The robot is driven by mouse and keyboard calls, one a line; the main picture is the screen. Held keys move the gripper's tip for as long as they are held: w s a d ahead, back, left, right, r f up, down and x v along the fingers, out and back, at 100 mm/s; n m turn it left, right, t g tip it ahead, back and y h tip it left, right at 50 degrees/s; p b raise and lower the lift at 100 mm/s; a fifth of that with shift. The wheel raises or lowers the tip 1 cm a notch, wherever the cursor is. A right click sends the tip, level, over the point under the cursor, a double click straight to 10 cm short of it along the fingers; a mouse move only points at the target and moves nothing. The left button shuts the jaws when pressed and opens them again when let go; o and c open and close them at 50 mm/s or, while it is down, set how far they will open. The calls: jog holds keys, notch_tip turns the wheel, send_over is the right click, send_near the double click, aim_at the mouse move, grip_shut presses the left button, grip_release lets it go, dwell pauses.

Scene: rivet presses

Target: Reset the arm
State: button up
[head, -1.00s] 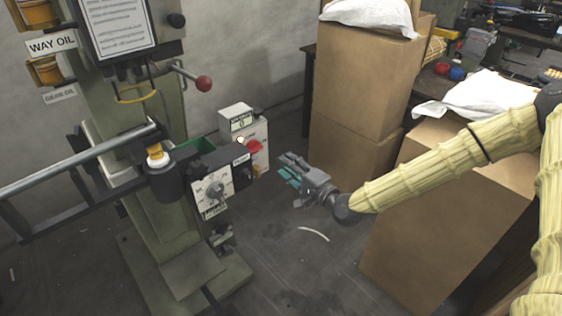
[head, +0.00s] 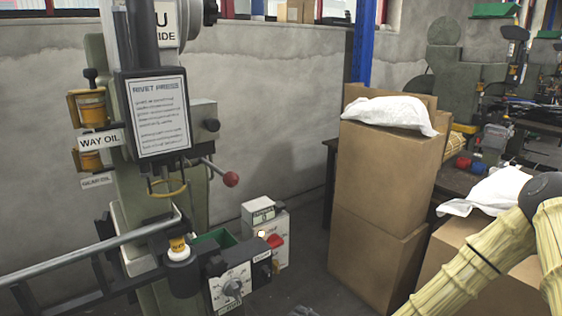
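My arm (head: 470,277), in a ribbed yellow cover, comes in from the right edge of the head view and reaches down past the bottom. Only a small grey bit of my gripper (head: 304,312) shows at the bottom edge. Its fingers are out of the picture, so whether it is open or shut does not show. The green rivet press (head: 196,225) stands at the left, with a framed sign, a lever with a red knob (head: 231,179) and a grey control box with a dial (head: 231,287).
A small control box with a red button (head: 274,241) is beside the press. Tall stacked cartons (head: 384,185) with a white bag (head: 388,113) on top stand right of the middle. A workbench (head: 540,150) and more machines are behind. A metal rail crosses the lower left.

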jog(key=s+d+f+n+g+h, duration=0.2)
jog(key=s+d+f+n+g, duration=0.15)
jog(key=s+f, duration=0.65)
jog(key=s+d+f+n+g+h, duration=0.3)
jog(key=s+f, duration=0.4)
jog(key=s, duration=0.6)
jog(key=s+d+f+n+g+h, duration=0.2)
jog(key=s+d+f+g+h, duration=0.15)
jog(key=s+d, duration=0.75)
notch_tip(320, 180, up, 18)
jog(key=s+a+p, duration=0.1)
jog(key=p, duration=1.5)
jog(key=shift+f+g+p, duration=0.15)
jog(key=shift+g+p, duration=0.15)
jog(key=shift+p, duration=0.05)
